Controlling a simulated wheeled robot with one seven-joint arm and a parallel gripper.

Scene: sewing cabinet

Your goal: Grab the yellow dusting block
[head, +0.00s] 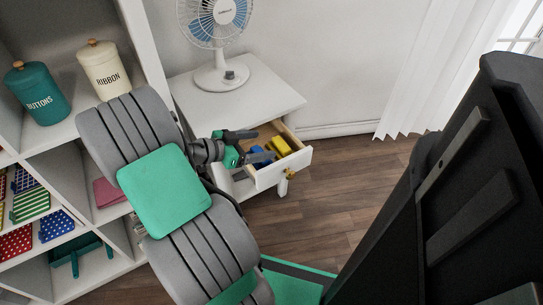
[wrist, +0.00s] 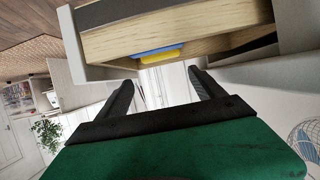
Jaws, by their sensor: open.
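The yellow dusting block (head: 281,146) lies in the open white drawer (head: 291,168) of the small side table in the head view. In the wrist view a thin strip of yellow (wrist: 158,52), likely the block, shows beneath the drawer's wooden wall beside a blue strip. My gripper (head: 264,145) is open and empty, at the drawer's left side, with its fingers pointing right towards the block. In the wrist view my two dark fingers (wrist: 164,84) are spread apart with nothing between them. How high the fingers are over the drawer is hard to tell.
A blue item (head: 261,156) lies left of the block in the drawer. A white fan (head: 221,77) stands on the side table (head: 262,95). A white shelf with canisters (head: 37,92) stands at left. Wooden floor (head: 345,190) is clear right of the drawer.

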